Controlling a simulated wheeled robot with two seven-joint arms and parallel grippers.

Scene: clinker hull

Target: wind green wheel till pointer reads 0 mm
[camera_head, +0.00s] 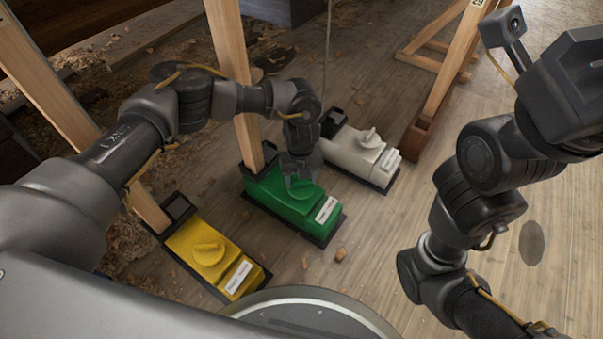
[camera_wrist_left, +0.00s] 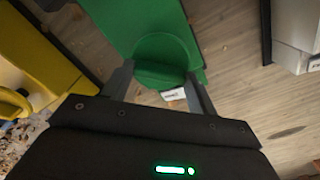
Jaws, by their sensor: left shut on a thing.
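The green unit (camera_head: 300,207) stands on the floor in the middle, between a yellow and a white one. A white label (camera_head: 326,210) sits on its near end; any pointer or reading is too small to tell. My left gripper (camera_head: 302,181) is over the unit, shut on the green wheel (camera_wrist_left: 160,75), which shows as a round disc between its fingers (camera_wrist_left: 160,92) in the left wrist view. In the head view the gripper hides most of the wheel. My right gripper body (camera_head: 575,90) is raised at the right edge; its fingers do not show.
The yellow unit (camera_head: 196,243) with its knob is at lower left and the white unit (camera_head: 352,152) is at upper right, both close to the green one. Wooden posts (camera_head: 228,45) rise behind them. Wood shavings litter the floor; the plank floor (camera_head: 400,235) at right is mostly clear.

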